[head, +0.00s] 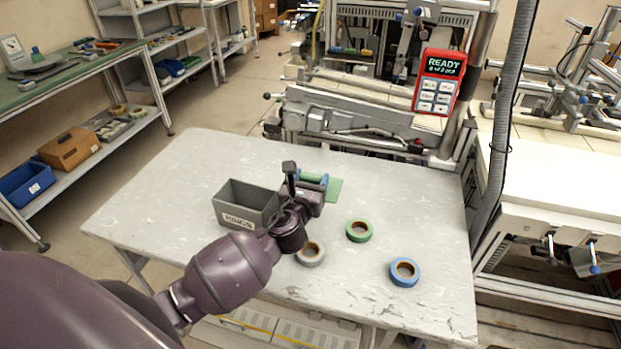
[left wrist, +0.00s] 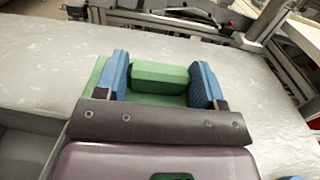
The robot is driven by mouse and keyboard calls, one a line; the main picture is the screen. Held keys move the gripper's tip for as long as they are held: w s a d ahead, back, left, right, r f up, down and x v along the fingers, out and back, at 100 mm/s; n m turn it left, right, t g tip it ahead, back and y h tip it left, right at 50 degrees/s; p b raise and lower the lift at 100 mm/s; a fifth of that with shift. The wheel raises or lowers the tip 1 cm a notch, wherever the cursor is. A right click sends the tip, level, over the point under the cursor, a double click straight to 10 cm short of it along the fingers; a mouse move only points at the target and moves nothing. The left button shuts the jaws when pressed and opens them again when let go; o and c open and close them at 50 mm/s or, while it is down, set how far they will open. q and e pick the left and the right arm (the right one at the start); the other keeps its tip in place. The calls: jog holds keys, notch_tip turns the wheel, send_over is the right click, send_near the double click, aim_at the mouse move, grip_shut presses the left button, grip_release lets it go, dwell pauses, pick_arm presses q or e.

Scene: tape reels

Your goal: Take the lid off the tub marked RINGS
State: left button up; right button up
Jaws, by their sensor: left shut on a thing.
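The grey tub (head: 226,213) marked RINGS stands on the table with its top open; its wall also shows at the lower left of the left wrist view (left wrist: 35,121). The flat green lid (head: 335,189) is off the tub, to its right. In the left wrist view the lid (left wrist: 94,78) has a green block handle (left wrist: 160,76). My left gripper (head: 313,179) is shut on that handle, with a blue pad on each side. I cannot tell whether the lid touches the table. My right gripper is not in view.
A grey tape reel (head: 311,254), a green reel (head: 359,231) and a blue reel (head: 404,272) lie on the grey table (head: 150,190). A machine with a red READY panel (head: 440,81) stands behind it. The table's left part is clear.

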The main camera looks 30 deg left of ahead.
pick_arm(q)
jog(key=shift+f, duration=0.25)
jog(key=o, duration=1)
jog(key=shift+r, duration=0.1)
jog(key=shift+r, duration=0.3)
jog(key=shift+r+p, duration=0.35)
jog(key=shift+r, duration=0.1)
jog(key=v, duration=1.2)
jog(key=shift+f, duration=0.3)
jog(key=shift+s, duration=0.15)
